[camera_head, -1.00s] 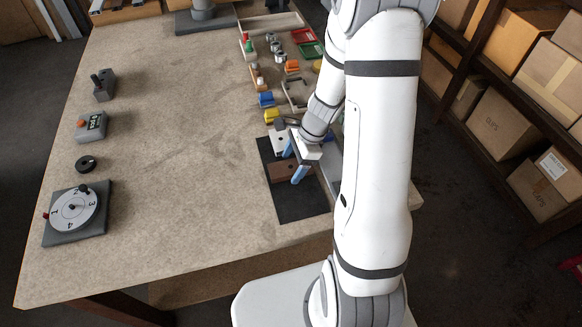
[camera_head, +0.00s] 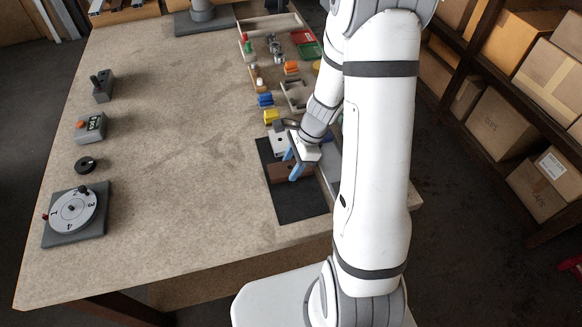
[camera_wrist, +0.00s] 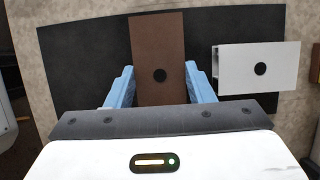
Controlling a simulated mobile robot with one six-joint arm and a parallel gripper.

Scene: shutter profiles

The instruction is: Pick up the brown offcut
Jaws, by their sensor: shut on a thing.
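The brown offcut (camera_wrist: 158,50) is a flat brown block with a dark round spot on its face. In the wrist view it stands between the two blue fingers of my gripper (camera_wrist: 160,85), which is shut on it. In the head view the brown offcut (camera_head: 282,172) shows beside the blue fingers of my gripper (camera_head: 292,163), over the dark mat (camera_head: 300,207). I cannot tell whether it touches the mat. A white offcut (camera_wrist: 258,67), also with a dark spot, lies on the mat to the right in the wrist view; part of the brown offcut is hidden by my gripper.
Small coloured parts, such as a yellow one (camera_head: 272,116) and a blue one (camera_head: 265,99), stand beyond the mat. A numbered dial (camera_head: 73,210) and a black ring (camera_head: 88,165) sit at the left. The middle of the table (camera_head: 175,150) is clear.

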